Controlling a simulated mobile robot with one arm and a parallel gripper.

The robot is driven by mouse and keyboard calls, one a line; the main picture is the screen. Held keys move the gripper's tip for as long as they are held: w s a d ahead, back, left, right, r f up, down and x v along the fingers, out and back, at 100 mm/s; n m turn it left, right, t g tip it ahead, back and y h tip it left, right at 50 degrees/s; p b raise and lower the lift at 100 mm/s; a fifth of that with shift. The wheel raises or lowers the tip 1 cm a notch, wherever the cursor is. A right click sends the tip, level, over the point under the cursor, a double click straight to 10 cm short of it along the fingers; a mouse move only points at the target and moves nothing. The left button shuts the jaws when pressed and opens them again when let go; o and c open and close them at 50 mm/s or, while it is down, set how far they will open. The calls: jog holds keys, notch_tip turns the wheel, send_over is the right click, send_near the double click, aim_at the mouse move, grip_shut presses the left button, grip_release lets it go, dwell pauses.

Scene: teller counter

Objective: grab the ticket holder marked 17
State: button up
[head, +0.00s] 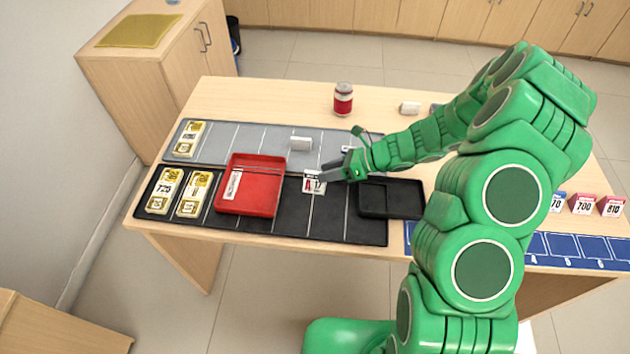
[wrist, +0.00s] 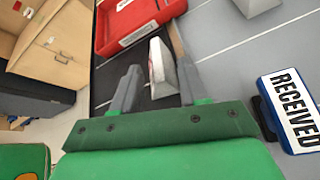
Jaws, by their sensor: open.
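The ticket holder marked 17 (head: 314,187) is a small white tent-shaped piece with a red "A" and a dark "17". It stands on the black mat (head: 350,224), just right of the red tray. My gripper (head: 328,172) is open at the holder, its fingers reaching in from the right. In the wrist view the white holder (wrist: 161,66) stands between the two spread fingers of my gripper (wrist: 158,72). I cannot tell whether either finger touches it.
A red tray (head: 238,209) lies close left of the holder, and a black tray (head: 405,197) lies to the right. A white block (head: 300,143) sits behind on the grey mat (head: 233,134). A "RECEIVED" stamp (wrist: 292,105) is right of my gripper in the wrist view.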

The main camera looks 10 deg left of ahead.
jog(key=shift+x, duration=1.4)
jog(key=shift+s, duration=0.1)
grip_shut()
jog(key=shift+r, duration=0.6)
notch_tip(320, 180, up, 2)
jog(key=shift+d+r, duration=0.1)
jog(key=s+d+r, duration=0.2)
jog(key=s+r, duration=0.2)
jog(key=s, duration=0.2)
jog(key=s+d+r, duration=0.2)
jog(key=s+r, duration=0.3)
jog(key=s, duration=0.2)
jog(key=shift+d+r, duration=0.25)
jog(key=shift+d, duration=0.1)
